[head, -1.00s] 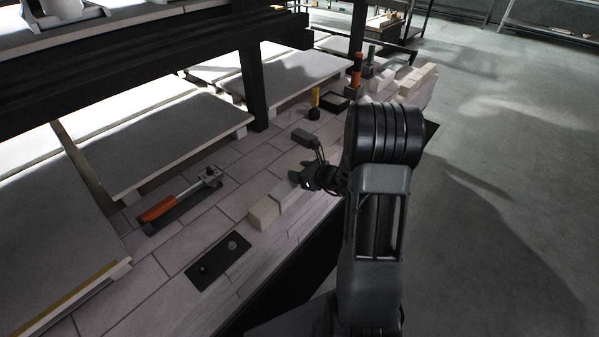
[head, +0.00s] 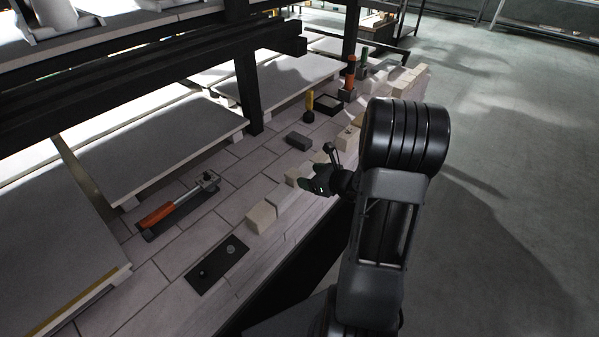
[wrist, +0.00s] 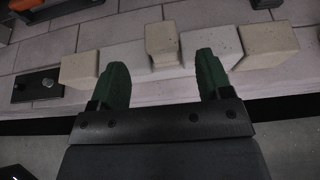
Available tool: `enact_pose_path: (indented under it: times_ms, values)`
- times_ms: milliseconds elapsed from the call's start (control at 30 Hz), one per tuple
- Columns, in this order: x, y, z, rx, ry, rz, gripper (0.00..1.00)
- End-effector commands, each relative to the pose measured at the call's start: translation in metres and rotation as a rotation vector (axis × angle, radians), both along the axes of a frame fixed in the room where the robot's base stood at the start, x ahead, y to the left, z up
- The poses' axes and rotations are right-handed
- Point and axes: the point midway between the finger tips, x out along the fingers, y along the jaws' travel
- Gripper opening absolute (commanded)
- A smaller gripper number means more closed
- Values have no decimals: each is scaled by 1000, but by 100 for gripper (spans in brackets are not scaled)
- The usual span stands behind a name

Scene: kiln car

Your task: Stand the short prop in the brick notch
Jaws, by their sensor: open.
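My gripper (head: 316,184) is open and empty over the front edge of the brick deck. In the wrist view its two green fingers (wrist: 161,64) point at a row of pale bricks. A cream upright piece (wrist: 160,40) stands in that row, in line with the gap between the fingers, and may be the short prop. Low pale bricks (wrist: 210,44) lie beside it. A cream block (wrist: 80,70) ends the row at the left; it also shows in the head view (head: 261,217). Another cream block (wrist: 266,44) stands at the right. I cannot tell which gap is the notch.
A dark plate with two knobs (head: 217,262) lies at the front. An orange-handled tool (head: 176,205) lies behind. A dark block (head: 299,141) and a yellow-topped tool (head: 309,105) stand farther back. A black post (head: 249,90) and shelf beams rise at the left.

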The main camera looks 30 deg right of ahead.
Motion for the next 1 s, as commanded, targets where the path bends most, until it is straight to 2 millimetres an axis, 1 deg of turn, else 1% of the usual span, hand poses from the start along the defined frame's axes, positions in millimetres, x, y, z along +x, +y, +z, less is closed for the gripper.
enact_pose_path:
  times_ms: [33,100,233,333,400,467,567,600,633,667,700,733,800,833,900,1000]
  values:
    - [-8,-5,6,-1,0,-4,72]
    - [-18,-9,10,-1,1,-3,72]
    - [-31,-15,15,0,0,-3,72]
    - [-38,-16,18,-3,1,3,72]
    - [-40,-9,22,-30,-1,48,72]
    - [-43,6,28,-85,-7,137,72]
    - [-52,50,41,-255,-26,396,72]
    - [-60,70,46,-347,-39,531,72]
    - [-67,85,50,-425,-53,639,72]
    - [-75,98,53,-508,-69,750,72]
    - [-87,113,57,-619,-92,896,72]
    - [-96,122,59,-703,-111,1003,72]
    - [-116,135,64,-899,-158,1240,72]
    - [-123,139,67,-983,-181,1335,72]
    - [-137,142,72,-1170,-230,1534,72]
    - [-150,141,83,-1410,-294,1765,72]
